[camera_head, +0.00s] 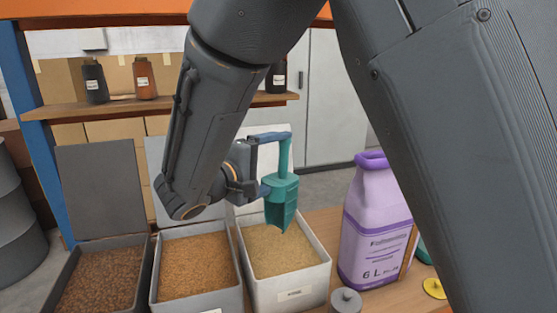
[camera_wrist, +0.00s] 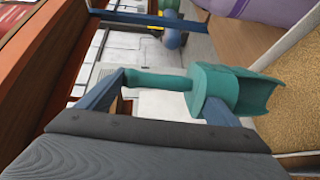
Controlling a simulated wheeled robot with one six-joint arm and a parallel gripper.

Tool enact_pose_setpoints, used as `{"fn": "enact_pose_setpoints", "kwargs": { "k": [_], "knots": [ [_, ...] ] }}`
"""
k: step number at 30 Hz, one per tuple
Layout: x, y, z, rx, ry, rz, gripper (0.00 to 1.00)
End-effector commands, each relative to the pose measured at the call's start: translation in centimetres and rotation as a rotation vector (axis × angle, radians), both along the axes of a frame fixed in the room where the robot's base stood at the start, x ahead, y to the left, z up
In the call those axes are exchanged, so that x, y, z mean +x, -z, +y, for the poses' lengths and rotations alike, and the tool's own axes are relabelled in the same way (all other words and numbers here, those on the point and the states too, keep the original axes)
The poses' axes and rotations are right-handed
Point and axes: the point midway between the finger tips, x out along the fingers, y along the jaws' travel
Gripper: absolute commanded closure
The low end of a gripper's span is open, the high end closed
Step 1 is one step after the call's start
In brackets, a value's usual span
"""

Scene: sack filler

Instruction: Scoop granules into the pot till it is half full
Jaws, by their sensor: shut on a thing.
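My gripper (camera_head: 277,163) is shut on the handle of a teal scoop (camera_head: 282,202). The scoop hangs mouth-down above the right-hand bin (camera_head: 328,270) of pale beige granules (camera_head: 283,252), apparently clear of them. In the wrist view, the scoop (camera_wrist: 240,88) lies across the blue fingers, with its open end near the beige granules (camera_wrist: 298,85). I see no load in it, but its inside is mostly hidden. A middle bin holds orange-brown granules (camera_head: 196,268) and a left bin dark brown granules (camera_head: 100,280). I cannot make out a pot in either view.
A purple jug (camera_head: 372,225) marked 6 L stands right of the bins. A small grey knobbed object (camera_head: 345,300) and a yellow piece (camera_head: 435,288) lie near it. Raised grey lids (camera_head: 102,190) stand behind the bins. A shelf (camera_head: 130,106) with bottles is at the back.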

Motion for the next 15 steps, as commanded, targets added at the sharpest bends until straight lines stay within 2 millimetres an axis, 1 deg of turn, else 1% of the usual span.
{"fn": "enact_pose_setpoints", "kwargs": {
  "k": [1,3,15],
  "knots": [
    [-0.1,-0.9,0.0,0.025,0.002,0.019,0.76],
    [-0.1,-1.4,0.0,0.059,0.002,0.057,0.76],
    [-0.1,-2.9,-0.1,0.244,0.002,0.263,0.76]
  ]
}}
